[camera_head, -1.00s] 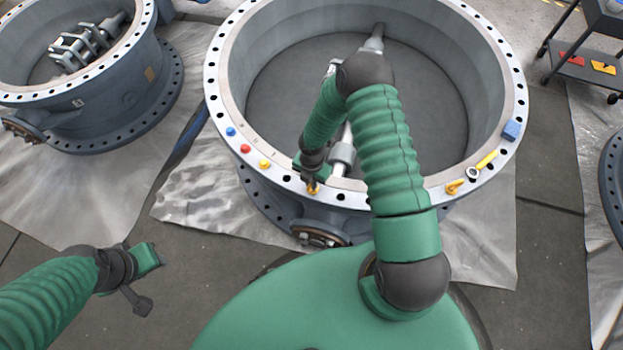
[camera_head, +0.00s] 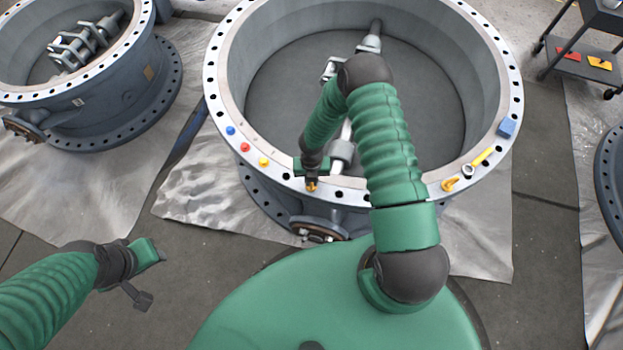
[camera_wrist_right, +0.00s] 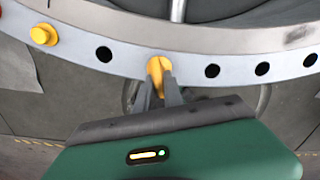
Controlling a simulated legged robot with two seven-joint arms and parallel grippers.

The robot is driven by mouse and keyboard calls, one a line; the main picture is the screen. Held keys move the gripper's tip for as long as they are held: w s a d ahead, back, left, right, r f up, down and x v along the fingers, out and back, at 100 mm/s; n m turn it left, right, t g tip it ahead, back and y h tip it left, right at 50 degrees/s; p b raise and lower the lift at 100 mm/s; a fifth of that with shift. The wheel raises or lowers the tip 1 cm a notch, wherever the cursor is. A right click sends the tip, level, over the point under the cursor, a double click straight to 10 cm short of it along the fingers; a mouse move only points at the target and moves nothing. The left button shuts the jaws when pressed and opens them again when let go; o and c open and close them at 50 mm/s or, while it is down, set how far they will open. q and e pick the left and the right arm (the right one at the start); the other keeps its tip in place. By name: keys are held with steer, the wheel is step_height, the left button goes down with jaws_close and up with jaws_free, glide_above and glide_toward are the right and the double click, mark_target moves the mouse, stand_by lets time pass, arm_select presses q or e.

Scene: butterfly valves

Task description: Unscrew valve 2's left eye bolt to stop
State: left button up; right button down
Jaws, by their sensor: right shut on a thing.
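Valve 2 is the large round grey valve body (camera_head: 222,88) in front of me, with a pale flange ring full of holes. Its left eye bolt (camera_wrist_right: 160,68) is yellow-orange and stands on the flange; it also shows in the head view (camera_head: 311,186). My right gripper (camera_wrist_right: 158,82) is shut on this eye bolt, its grey fingers on both sides of it. In the head view my right gripper (camera_head: 311,180) comes down on the near left of the flange. Another yellow eye bolt (camera_head: 450,184) stands at the near right. My left gripper (camera_head: 158,252) is apart, over the floor; its jaws are unclear.
Blue, red and yellow knobs (camera_head: 244,147) sit on the flange's left. Another valve (camera_head: 95,115) stands at upper left, a cart (camera_head: 580,60) at upper right.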

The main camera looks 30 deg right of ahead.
steer(key=shift+w, duration=0.15)
steer(key=c, duration=1.5)
jaws_free()
steer(key=shift+o, duration=0.2)
step_height(320, 180, up, 17)
steer(key=p, duration=0.1)
steer(key=shift+f, duration=0.15)
